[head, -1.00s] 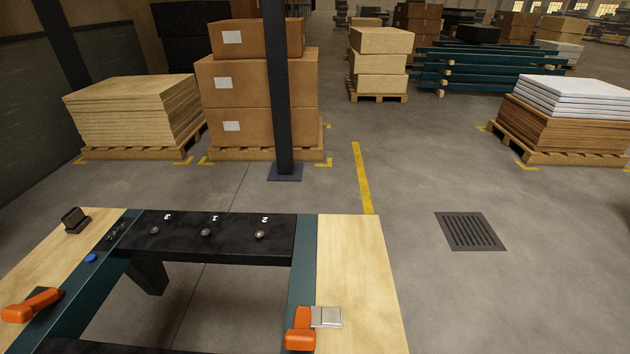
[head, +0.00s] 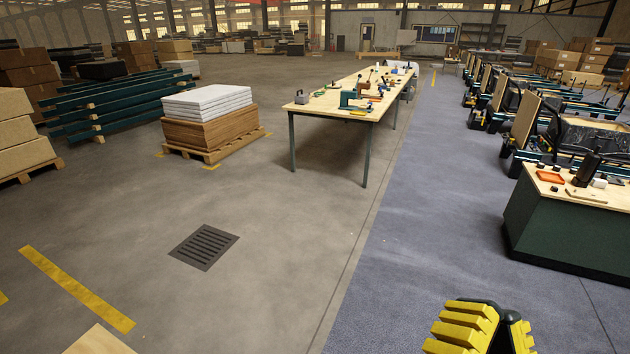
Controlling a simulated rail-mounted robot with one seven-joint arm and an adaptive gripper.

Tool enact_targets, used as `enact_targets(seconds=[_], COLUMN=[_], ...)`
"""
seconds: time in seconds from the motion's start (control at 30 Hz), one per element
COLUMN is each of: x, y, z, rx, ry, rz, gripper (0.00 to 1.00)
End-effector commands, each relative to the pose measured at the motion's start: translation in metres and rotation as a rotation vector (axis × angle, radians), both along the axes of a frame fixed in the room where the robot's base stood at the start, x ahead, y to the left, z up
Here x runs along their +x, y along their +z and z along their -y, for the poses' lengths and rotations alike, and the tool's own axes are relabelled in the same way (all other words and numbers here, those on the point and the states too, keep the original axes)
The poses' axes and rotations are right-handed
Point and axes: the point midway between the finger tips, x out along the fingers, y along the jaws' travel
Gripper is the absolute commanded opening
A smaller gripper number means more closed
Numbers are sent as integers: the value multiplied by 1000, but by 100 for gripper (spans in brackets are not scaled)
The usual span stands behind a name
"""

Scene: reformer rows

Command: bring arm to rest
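My gripper (head: 492,332) shows at the bottom right edge of the head view, with yellow ribbed fingers and black parts between and behind them. The rest of my arm is out of view.
A green cabinet (head: 560,228) with a wooden top stands at the right, before a row of reformers (head: 510,105). A long workbench (head: 330,100) with tools stands mid-view. Pallet stacks (head: 210,120) are at left.

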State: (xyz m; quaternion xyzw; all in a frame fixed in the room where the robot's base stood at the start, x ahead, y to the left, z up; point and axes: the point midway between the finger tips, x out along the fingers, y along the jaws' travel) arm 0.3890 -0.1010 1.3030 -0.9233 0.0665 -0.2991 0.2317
Motion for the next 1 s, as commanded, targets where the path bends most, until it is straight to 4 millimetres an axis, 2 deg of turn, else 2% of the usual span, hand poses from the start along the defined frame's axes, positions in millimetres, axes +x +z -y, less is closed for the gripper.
enact_targets(seconds=[0.03,0.13,0.3,0.37,0.4,0.67,1.0], x=[1,15,42,46,45,46,46], y=[16,21,-7,-15,10,110,257], z=[10,2,-33,-36,-35,-35,-35], rx=[-27,-122,-365,-475,-493,-483,-478], ry=[-17,13,73,36,22,26,27], rz=[0,-58,-221,-270,-266,-265,-265], gripper=[0,0,0,0,0,0,0])
